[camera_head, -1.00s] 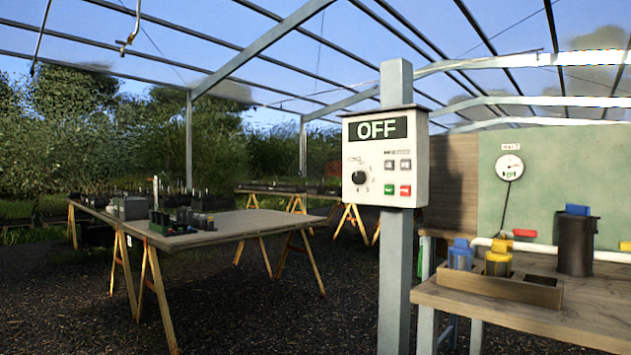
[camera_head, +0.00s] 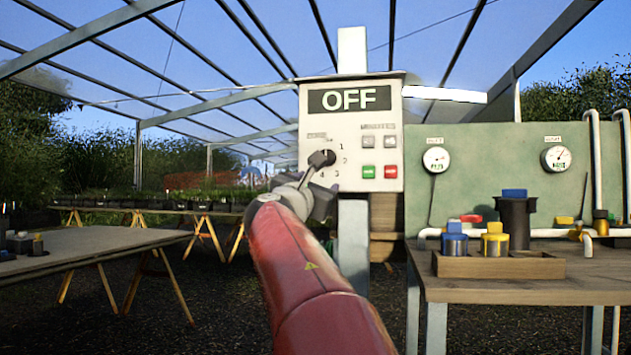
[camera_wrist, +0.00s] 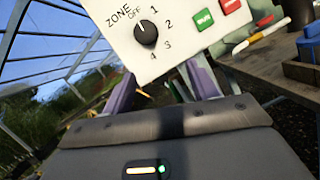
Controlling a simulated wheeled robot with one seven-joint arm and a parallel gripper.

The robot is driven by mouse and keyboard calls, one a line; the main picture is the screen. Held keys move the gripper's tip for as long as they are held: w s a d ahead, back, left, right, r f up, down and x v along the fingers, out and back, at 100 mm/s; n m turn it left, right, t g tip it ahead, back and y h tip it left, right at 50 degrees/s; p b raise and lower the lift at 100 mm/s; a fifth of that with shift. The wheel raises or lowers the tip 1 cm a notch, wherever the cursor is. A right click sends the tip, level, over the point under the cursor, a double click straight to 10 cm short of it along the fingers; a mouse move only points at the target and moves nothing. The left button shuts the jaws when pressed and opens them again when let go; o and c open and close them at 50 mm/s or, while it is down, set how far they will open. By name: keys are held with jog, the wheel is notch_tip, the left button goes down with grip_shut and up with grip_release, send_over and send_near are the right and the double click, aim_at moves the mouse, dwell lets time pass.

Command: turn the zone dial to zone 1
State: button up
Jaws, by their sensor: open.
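The control box (camera_head: 350,130) hangs on a grey post, and its display (camera_head: 349,99) reads OFF. The black zone dial (camera_head: 321,158) sits on the left of the box face. In the wrist view the zone dial (camera_wrist: 146,34) shows whole, with OFF and the numbers 1 to 4 around it; its pale mark points toward OFF. My gripper (camera_wrist: 161,86) is open and empty, its two fingers spread below the box in the wrist view, with the dial beyond them. In the head view my gripper (camera_head: 316,188) is just below and in front of the dial, partly hidden by my red arm.
Green and red buttons (camera_head: 380,171) lie right of the dial. A wooden bench (camera_head: 540,287) at right holds a wooden tray (camera_head: 498,266) with blue- and yellow-topped items and a dark canister (camera_head: 515,215). A trestle table (camera_head: 85,249) stands left.

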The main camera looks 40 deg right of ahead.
jog(key=w+d+r+n+h+p, duration=0.1)
jog(key=w+d+r+n+p, duration=0.1)
jog(key=w+d+r+p, duration=0.1)
notch_tip(320, 180, up, 3)
jog(key=w+d, duration=0.1)
jog(key=d, duration=0.2)
jog(key=shift+w+f+t, duration=0.2)
jog(key=shift+w+t, duration=0.05)
jog(key=shift+t, duration=0.15)
jog(key=shift+a, duration=0.1)
jog(key=c, duration=1)
jog(key=shift+p, duration=0.3)
